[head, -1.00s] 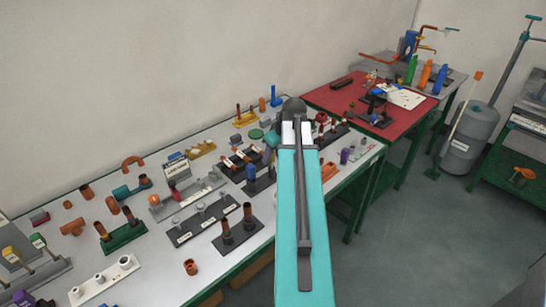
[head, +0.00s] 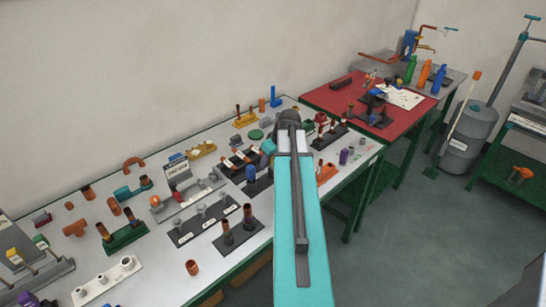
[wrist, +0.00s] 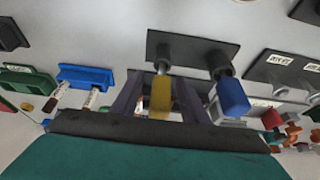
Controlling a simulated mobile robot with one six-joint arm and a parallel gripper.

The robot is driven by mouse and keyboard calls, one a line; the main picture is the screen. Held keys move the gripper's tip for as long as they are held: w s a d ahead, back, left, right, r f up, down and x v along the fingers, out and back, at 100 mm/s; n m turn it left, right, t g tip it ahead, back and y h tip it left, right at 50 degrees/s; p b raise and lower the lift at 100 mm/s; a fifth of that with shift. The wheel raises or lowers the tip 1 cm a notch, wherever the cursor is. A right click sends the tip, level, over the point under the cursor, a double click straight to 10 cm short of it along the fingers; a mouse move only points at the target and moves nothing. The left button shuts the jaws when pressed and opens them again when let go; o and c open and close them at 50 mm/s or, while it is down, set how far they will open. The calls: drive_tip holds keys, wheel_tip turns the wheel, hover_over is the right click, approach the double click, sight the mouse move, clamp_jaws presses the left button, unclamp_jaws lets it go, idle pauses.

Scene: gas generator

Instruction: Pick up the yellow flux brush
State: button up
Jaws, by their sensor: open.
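The yellow flux brush (wrist: 160,97) shows in the wrist view as a yellow handle on a metal stem, in a dark holder (wrist: 186,48). My gripper (wrist: 160,100) is open, with one finger on each side of the yellow handle. I cannot tell whether either finger touches it. A blue-handled brush (wrist: 233,98) sits in the same holder, just right of the right finger. In the head view my arm hides the yellow brush and most of my gripper; the blue handle (head: 251,173) shows left of the arm.
The white table (head: 218,262) is crowded with fittings and holders. A dark stand with copper pipes (head: 238,232) is left of my arm. In the wrist view a blue block (wrist: 86,76) lies left and a dark labelled block (wrist: 282,68) right. A red-topped table (head: 335,98) stands behind.

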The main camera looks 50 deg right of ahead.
drive_tip(key=shift+w+f, duration=0.25)
drive_tip(key=shift+f, duration=0.25)
drive_tip(key=c, duration=1)
